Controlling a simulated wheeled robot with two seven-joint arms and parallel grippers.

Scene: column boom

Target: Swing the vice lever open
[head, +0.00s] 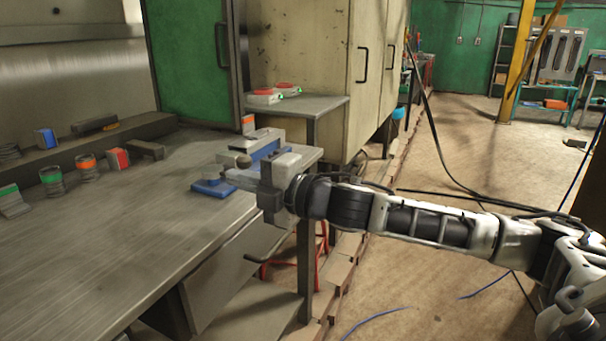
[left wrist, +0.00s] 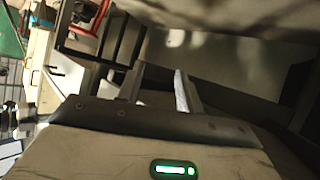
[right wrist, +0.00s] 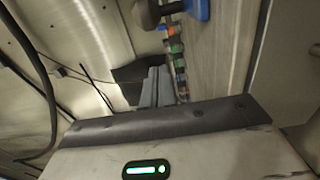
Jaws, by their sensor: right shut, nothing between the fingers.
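A dark rounded knob (head: 243,161), seemingly the lever's end, shows just beyond my right gripper (head: 230,177). In the right wrist view a dark knob (right wrist: 147,13) and a blue part of the vice (right wrist: 201,9) show at the top edge, beyond the fingers. My right gripper is shut and empty, close beside the vice and partly covering it. I cannot tell whether it touches the lever. My left gripper (left wrist: 160,85) is open and empty, seen only in its wrist view.
Several coloured items, among them an orange-banded one (head: 87,167), stand along the bench's left and back. A green panel (head: 187,60) rises behind the bench. A small side table (head: 325,104) and a cream cabinet (head: 300,45) stand beyond the vice. Cables lie on the floor at right.

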